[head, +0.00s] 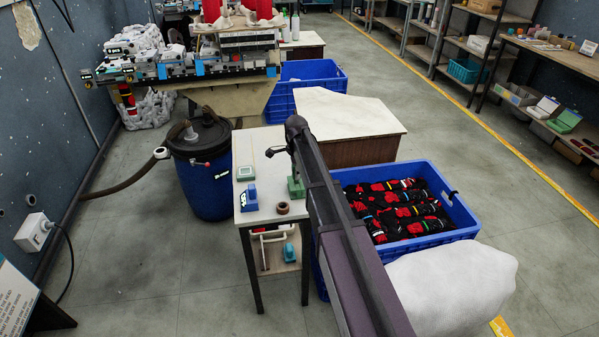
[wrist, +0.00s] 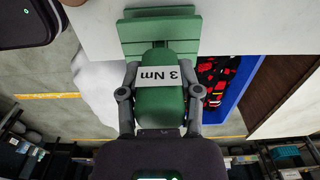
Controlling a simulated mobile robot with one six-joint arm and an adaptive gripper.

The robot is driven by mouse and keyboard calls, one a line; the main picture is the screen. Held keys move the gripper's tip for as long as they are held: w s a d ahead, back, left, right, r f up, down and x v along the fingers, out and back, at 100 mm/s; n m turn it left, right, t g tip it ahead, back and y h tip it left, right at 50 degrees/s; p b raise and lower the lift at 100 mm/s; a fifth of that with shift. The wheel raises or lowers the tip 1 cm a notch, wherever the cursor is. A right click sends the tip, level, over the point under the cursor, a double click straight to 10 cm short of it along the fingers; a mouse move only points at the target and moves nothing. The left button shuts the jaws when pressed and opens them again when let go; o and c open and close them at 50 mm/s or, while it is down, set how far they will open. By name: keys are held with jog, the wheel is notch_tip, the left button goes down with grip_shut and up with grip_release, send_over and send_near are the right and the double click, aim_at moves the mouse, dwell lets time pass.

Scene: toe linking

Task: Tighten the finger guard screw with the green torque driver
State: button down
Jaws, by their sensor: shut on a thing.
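The green torque driver (wrist: 158,108), labelled "3 Nm", sits between the fingers of my gripper (wrist: 160,88) in the wrist view. The fingers are shut on its sides. Its far end meets a stepped green block (wrist: 158,37) at the white table top; I cannot tell whether it still rests in that block. In the head view a green piece (head: 296,187) shows at the table's right edge beside my arm, which hides most of this spot. The toe-linking machine (head: 222,65) stands at the back left. I cannot make out the finger guard screw.
On the white table (head: 262,150) are a blue block (head: 249,197), a small green-and-white box (head: 246,172) and a brown ring (head: 283,208). A blue drum (head: 203,180) stands left, a blue crate (head: 462,232) of socks right. The floor in front of the drum is clear.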

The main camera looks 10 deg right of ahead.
jog(key=c, duration=1.1)
grip_release()
grip_shut()
jog(key=shift+r+p, duration=1.25)
jog(key=shift+p, duration=0.1)
jog(key=shift+r+p, duration=2.3)
jog(key=shift+r, duration=0.05)
